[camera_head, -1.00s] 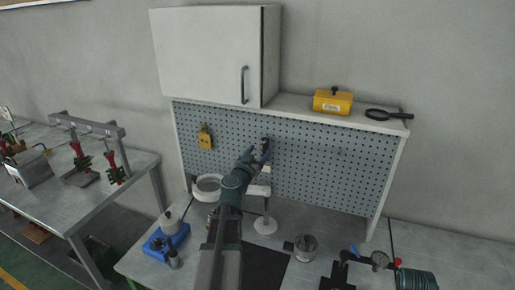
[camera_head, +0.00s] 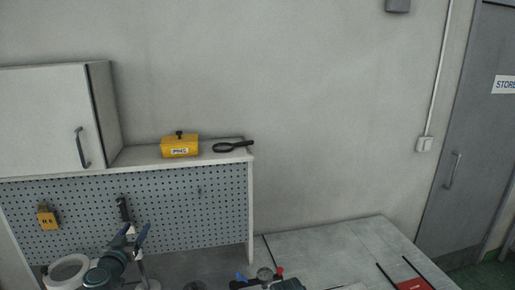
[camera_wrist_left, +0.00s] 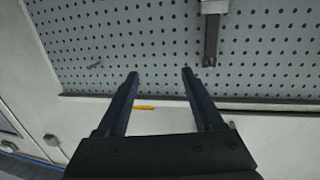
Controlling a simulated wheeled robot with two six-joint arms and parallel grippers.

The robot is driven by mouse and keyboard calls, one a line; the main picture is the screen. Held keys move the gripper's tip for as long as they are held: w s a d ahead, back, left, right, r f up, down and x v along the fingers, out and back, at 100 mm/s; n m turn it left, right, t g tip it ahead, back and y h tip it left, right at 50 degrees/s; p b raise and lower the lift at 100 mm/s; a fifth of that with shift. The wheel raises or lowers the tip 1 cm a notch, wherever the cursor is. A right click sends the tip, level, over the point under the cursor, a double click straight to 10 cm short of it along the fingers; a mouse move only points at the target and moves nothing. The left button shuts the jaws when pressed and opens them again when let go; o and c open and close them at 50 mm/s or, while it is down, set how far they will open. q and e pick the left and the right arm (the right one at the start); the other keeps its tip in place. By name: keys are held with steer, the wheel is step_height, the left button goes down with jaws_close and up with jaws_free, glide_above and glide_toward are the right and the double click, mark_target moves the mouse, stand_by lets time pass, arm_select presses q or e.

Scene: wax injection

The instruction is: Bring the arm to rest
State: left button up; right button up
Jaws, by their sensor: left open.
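My left gripper (camera_head: 136,238) is at the lower left of the head view, in front of the pegboard (camera_head: 180,215). In the left wrist view its two dark fingers (camera_wrist_left: 160,74) are spread apart with nothing between them. A dark tool (camera_head: 123,211) hangs on the pegboard just above the gripper in the head view. A dark hanging piece under a pale block (camera_wrist_left: 211,40) shows at the top right of the wrist view, apart from the fingers. My right gripper is not in view.
A yellow box (camera_head: 180,147) and a black magnifier (camera_head: 233,146) lie on the shelf. A wall cabinet (camera_head: 45,120) is at left. A yellow tag (camera_head: 47,219) hangs on the pegboard. A bench (camera_head: 340,250) and a grey door (camera_head: 465,150) are at right.

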arm_select(q)
steer(key=s+d+f+m+g+h, duration=0.1)
steer(key=d+f+m+g+h, duration=0.2)
steer(key=d, duration=0.7)
steer(key=s+d+f+m+g+h, duration=0.1)
steer(key=d+f+g+h, duration=0.15)
steer(key=d+f, duration=0.45)
steer(key=s+d+f+m+g+h, duration=0.1)
steer(key=d+f+m+g+h, duration=0.15)
steer(key=d, duration=0.95)
steer(key=s+d+f+g+y, duration=0.3)
steer(key=s+f+g+y, duration=0.1)
steer(key=s, duration=0.4)
steer(key=s+d+f+n+g+y, duration=0.1)
steer(key=s+d+f+g+y, duration=0.3)
steer(key=s, duration=0.5)
steer(key=shift+s+f+g+b, duration=0.2)
steer(key=shift+f+g+b, duration=0.2)
steer(key=shift+g, duration=0.4)
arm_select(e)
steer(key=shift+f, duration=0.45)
arm_select(q)
steer(key=shift+d+n, duration=0.1)
steer(key=shift+n, duration=0.15)
